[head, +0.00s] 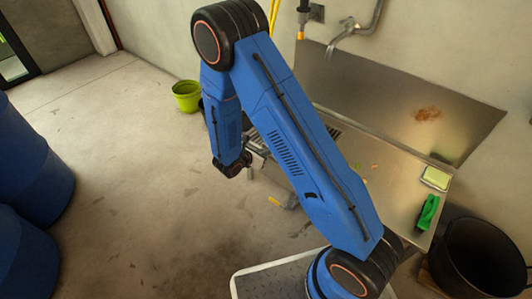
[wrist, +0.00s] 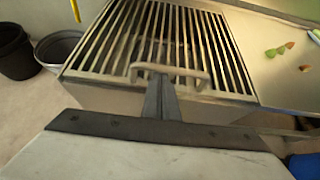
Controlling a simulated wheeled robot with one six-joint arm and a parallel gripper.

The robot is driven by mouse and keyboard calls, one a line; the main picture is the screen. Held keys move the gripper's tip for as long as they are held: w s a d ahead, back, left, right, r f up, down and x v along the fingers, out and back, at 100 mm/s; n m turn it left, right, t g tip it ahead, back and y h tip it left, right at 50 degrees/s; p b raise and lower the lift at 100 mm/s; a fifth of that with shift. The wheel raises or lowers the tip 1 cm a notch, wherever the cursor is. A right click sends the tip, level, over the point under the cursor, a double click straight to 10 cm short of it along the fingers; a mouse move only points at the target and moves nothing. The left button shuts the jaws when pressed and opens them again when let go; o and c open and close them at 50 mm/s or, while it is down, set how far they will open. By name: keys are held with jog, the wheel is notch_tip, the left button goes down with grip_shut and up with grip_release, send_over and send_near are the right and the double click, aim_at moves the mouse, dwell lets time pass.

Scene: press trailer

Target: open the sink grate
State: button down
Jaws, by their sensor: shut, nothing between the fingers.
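The sink grate (wrist: 100,45) is a set of pale metal bars over the sink and lies flat in the wrist view. A pale loop handle (wrist: 200,74) stands at its near edge. My gripper (wrist: 160,82) is shut and empty, with its fingertips at the middle of the handle; whether they touch it I cannot tell. In the head view my gripper (head: 257,149) is at the sink's left front, and my arm hides most of the grate (head: 334,131).
The metal counter (head: 400,185) right of the grate carries scraps (wrist: 280,50), a sponge (head: 436,178) and a green brush (head: 428,212). A tap (head: 346,36) hangs above. A black bin (head: 482,258) stands right, a green bucket (head: 187,96) and blue barrels (head: 30,170) left. Floor between is open.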

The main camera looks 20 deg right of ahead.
jog(key=w+d+r+g+y, duration=0.2)
jog(key=w+d+r+y, duration=0.15)
jog(key=r, duration=0.75)
jog(key=w+d+r+g+y, duration=0.3)
jog(key=d+r, duration=0.2)
jog(key=r, duration=0.6)
jog(key=w+d+r, duration=0.5)
jog(key=d, duration=0.3)
jog(key=w+d+r, duration=0.5)
jog(key=w+d, duration=0.1)
jog(key=d, duration=0.2)
jog(key=shift+w+d+r+y, duration=0.15)
jog(key=shift+w+d+y, duration=0.05)
jog(key=shift+w+y, duration=0.15)
